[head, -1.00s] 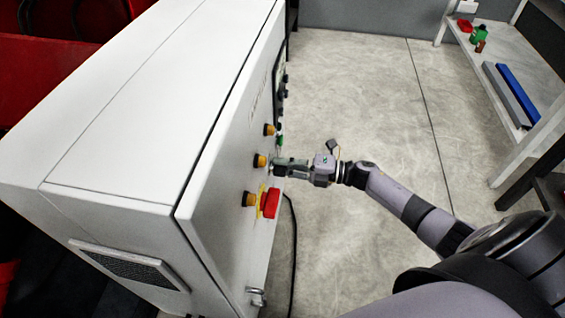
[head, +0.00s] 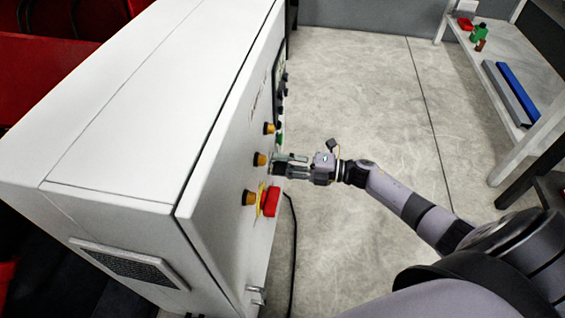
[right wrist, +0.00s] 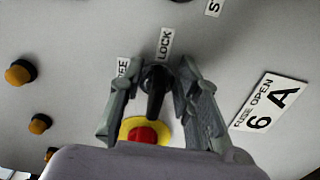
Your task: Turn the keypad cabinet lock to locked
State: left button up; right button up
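The white cabinet (head: 150,120) fills the left of the head view, its panel facing right. In the right wrist view a black turn knob (right wrist: 156,88) sits on the panel below a LOCK label (right wrist: 165,45). A second, partly hidden label (right wrist: 122,68) ending in "EE" is left of it. The knob's bar is roughly upright in this picture; I cannot tell which label it marks. My right gripper (right wrist: 160,78) is open, with one finger on each side of the knob and gaps visible. In the head view the right gripper (head: 278,164) is at the panel. My left gripper is not in view.
A red emergency button (head: 271,201) on a yellow plate is close below the gripper. Orange-and-black buttons (head: 260,159) line the panel nearby. A cable (head: 293,240) hangs beside the cabinet. The floor to the right is clear up to a shelf (head: 505,60).

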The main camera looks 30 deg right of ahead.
jog(key=shift+d, duration=0.1)
jog(key=v, duration=1.2)
dwell(0.4)
